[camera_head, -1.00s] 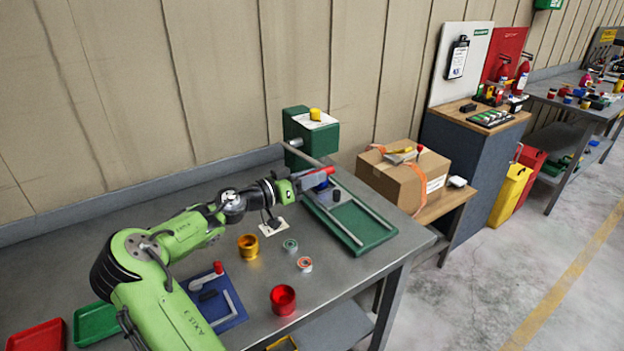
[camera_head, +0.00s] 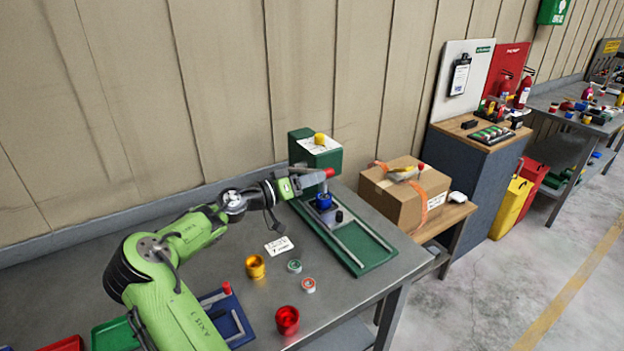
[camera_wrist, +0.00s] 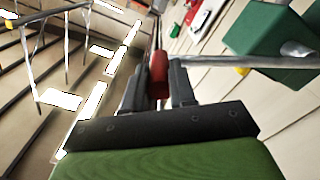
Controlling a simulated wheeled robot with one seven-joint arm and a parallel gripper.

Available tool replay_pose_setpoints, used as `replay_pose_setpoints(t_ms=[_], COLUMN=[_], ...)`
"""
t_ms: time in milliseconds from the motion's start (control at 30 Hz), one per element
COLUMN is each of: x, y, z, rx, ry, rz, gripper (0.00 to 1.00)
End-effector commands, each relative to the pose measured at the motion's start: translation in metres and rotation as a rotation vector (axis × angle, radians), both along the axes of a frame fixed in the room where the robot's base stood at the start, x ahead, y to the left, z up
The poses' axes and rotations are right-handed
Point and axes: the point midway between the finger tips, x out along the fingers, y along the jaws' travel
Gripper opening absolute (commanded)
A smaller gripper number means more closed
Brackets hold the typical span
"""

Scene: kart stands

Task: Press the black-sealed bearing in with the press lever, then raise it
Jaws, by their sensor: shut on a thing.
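The green press (camera_head: 315,152) stands at the back of the bench, with a pale lever ending in a red grip (camera_head: 329,173). My gripper (camera_head: 318,179) is shut on that grip. In the wrist view, the red grip (camera_wrist: 159,72) sits between the two fingers, and the lever rod (camera_wrist: 235,62) runs right to the green press head (camera_wrist: 270,40). A blue part (camera_head: 323,201) stands below the lever on the press's green base. A small black piece (camera_head: 339,215) is beside it. I cannot make out the black-sealed bearing or whether it is seated.
A golden cup (camera_head: 256,267), a grey-green ring (camera_head: 294,266), a red-edged ring (camera_head: 309,285) and a red cup (camera_head: 287,320) stand on the bench front. A blue tray (camera_head: 238,327) holds tools. A cardboard box (camera_head: 400,199) stands to the right.

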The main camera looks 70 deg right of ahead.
Motion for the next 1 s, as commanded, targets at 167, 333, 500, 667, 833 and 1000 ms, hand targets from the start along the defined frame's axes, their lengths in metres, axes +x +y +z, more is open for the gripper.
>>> replay_pose_setpoints(t_ms=[167, 333, 500, 667, 833, 1000], x=[0.001, 0.001, 0.001, 0.016, 0.048, 0.079], y=[-0.001, -0.001, 0.000, 0.015, 0.051, 0.087], z=[0.006, 0.005, 0.004, 0.002, 0.002, 0.003], rx=[-0.018, -0.014, -0.011, -0.010, -0.011, -0.012], ry=[0.002, 0.001, 0.001, -0.001, -0.001, 0.000], rz=[0.007, 0.005, 0.005, 0.010, 0.011, 0.011], gripper=[0.39, 0.51, 0.51, 0.51, 0.51, 0.51])
